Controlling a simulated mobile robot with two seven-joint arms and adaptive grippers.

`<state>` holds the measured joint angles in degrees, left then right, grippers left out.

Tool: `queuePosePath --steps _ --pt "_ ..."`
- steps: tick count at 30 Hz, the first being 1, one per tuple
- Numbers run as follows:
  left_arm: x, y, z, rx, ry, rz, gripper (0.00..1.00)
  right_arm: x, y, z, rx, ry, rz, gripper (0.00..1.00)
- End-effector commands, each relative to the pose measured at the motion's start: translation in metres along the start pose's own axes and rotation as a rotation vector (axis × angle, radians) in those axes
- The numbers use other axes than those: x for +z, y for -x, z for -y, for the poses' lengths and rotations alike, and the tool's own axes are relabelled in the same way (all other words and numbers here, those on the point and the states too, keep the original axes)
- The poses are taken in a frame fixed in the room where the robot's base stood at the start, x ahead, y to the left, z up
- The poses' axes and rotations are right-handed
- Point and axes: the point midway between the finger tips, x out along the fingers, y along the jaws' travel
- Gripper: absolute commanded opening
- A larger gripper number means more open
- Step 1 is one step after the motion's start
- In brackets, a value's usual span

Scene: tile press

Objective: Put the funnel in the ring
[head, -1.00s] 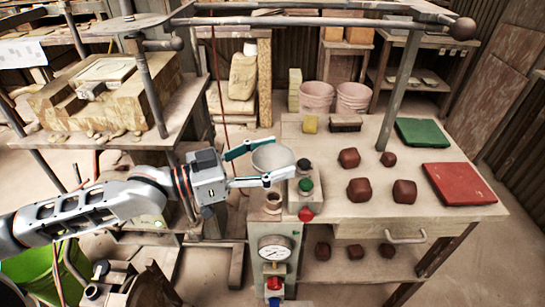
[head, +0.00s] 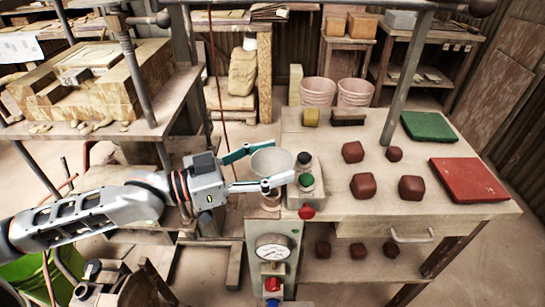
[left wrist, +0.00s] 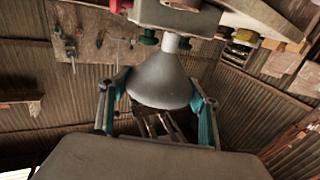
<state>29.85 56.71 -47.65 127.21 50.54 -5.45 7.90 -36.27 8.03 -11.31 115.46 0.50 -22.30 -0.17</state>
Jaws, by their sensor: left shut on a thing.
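A grey funnel (head: 271,161) with its wide mouth up is between the fingers of my left gripper (head: 262,168), which is shut on it. I cannot tell whether the spout is inside the ring. My right gripper is not in view.
A control box with a black knob (head: 303,159), a green button (head: 306,180) and a red knob (head: 306,213) stands close right of the funnel. A gauge (head: 273,247) is below. Dark red blocks (head: 361,185), a green plate (head: 429,127) and a red plate (head: 468,179) lie on the bench.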

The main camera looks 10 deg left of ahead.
Motion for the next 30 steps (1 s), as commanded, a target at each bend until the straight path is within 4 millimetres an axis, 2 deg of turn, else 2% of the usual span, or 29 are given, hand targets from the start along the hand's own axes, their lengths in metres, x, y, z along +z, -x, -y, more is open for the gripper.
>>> queuePosePath --steps 3,8,13,27,28,30 --pt "0.014 0.000 0.000 0.000 0.005 0.002 0.40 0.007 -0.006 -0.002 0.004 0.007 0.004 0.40" --pt "0.023 0.000 0.000 0.000 0.004 0.001 0.40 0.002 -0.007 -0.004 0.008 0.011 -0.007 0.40" --pt "0.034 0.000 0.001 -0.001 0.002 0.002 0.40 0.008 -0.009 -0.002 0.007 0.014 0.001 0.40" --pt "0.040 0.000 0.000 0.000 0.000 -0.001 0.40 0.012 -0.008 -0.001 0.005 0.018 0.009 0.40" --pt "0.040 0.000 0.000 0.000 0.000 -0.001 0.69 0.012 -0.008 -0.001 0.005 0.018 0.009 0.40" --pt "0.040 0.000 0.000 0.000 0.000 -0.001 0.81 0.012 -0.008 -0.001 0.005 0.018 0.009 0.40"
